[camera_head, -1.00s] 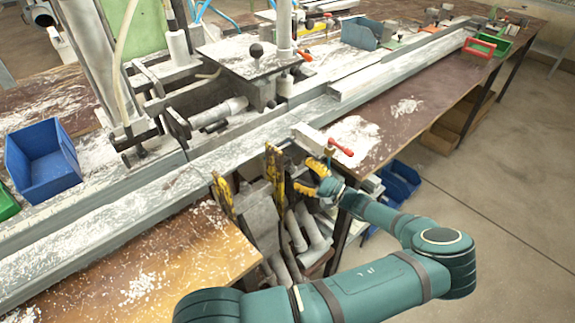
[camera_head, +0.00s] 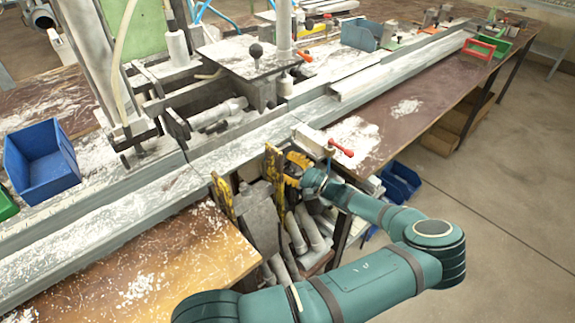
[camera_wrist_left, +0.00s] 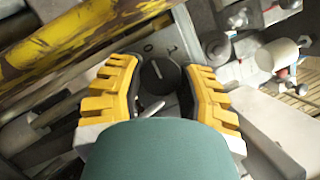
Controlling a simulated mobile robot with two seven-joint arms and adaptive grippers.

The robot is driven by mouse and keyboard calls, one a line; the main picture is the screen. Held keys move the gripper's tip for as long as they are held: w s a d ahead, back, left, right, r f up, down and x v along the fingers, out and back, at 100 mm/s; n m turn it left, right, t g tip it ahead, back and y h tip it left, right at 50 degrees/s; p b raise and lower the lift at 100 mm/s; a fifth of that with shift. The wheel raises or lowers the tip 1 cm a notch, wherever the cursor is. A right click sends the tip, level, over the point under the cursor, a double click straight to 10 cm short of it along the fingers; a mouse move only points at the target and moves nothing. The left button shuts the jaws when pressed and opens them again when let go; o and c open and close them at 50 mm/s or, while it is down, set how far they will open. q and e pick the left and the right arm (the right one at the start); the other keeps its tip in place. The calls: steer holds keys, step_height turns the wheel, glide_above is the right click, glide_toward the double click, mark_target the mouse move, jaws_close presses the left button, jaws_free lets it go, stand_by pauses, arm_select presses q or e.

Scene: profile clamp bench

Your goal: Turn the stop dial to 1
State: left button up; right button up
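The stop dial (camera_wrist_left: 160,77) is a small dark round knob on a grey plate in the left wrist view. A pale mark on it points up and slightly left, roughly toward the "0"; a "1" is printed to the right of that. My left gripper (camera_wrist_left: 163,88) has its yellow-and-black fingers apart, one on each side of the dial, with small gaps showing. In the head view my left gripper (camera_head: 296,170) is at the bench's front edge beside a yellow bar, and the dial is hidden. My right gripper is not in view.
Worn yellow bars (camera_head: 275,177) stand close to the gripper. A clamp with a red handle (camera_head: 341,147) is just above it on the bench edge. A long metal profile rail (camera_head: 110,225) runs along the bench. The floor at right is clear.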

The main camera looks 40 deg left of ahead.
arm_select(q)
steer(key=m+p, duration=0.1)
steer(key=m, duration=0.1)
steer(key=m+t+y+p, duration=0.1)
steer(key=m+p, duration=0.1)
steer(key=shift+m+t, duration=0.3)
steer(key=shift+s+f+m+t+y+p, duration=0.1)
steer(key=shift+m+t+y+p, duration=0.35)
steer(key=shift+m, duration=0.65)
steer(key=shift+m+t+y+p, duration=0.25)
steer(key=shift+m+t+p, duration=0.3)
steer(key=shift+m, duration=0.55)
steer(key=o, duration=0.9)
steer(key=shift+f, duration=0.1)
